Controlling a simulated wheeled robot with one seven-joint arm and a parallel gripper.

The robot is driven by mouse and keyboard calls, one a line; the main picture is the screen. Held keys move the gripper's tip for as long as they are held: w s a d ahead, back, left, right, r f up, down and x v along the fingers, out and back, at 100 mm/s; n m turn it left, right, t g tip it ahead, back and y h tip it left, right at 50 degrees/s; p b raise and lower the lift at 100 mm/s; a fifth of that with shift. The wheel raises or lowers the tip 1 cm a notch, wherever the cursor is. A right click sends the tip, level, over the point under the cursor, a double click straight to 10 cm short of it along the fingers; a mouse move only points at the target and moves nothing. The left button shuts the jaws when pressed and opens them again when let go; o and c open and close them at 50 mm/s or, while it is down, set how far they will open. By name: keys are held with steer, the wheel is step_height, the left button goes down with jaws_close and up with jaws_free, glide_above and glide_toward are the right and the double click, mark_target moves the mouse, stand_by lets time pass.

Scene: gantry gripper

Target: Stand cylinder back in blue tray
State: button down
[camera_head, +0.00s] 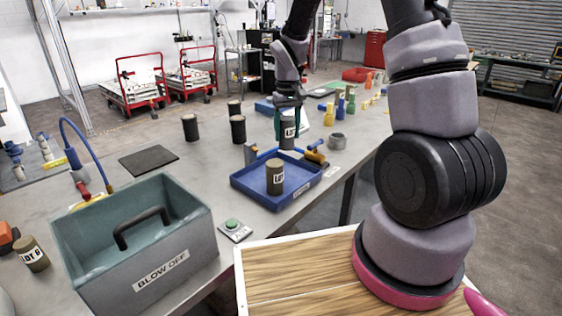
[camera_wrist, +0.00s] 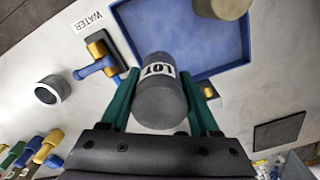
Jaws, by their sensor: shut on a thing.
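My gripper (camera_head: 288,106) has dark green fingers and is shut on a grey cylinder (camera_head: 288,135) with a white LOT label. It holds the cylinder roughly upright at the far edge of the blue tray (camera_head: 250,187). In the wrist view the cylinder (camera_wrist: 158,100) sits between both fingers, and the tray (camera_wrist: 160,25) lies beyond it. I cannot tell whether its base touches anything. A brown LOT cylinder (camera_head: 274,180) stands upright in the tray; it is cut off at the top of the wrist view (camera_wrist: 222,8).
Blue-and-brass fittings (camera_head: 316,155) lie by the tray's right corner, near a grey ring (camera_head: 336,141). Several dark cylinders, including one at the left (camera_head: 190,128), stand near a black mat (camera_head: 148,161). A teal box (camera_head: 175,275) and a green button (camera_head: 232,224) are nearer.

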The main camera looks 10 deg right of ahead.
step_height(320, 180, down, 8)
steer(key=shift+f, duration=0.1)
stand_by(0.4)
steer(key=shift+c, duration=0.6)
jaws_free()
steer(key=shift+f, duration=0.15)
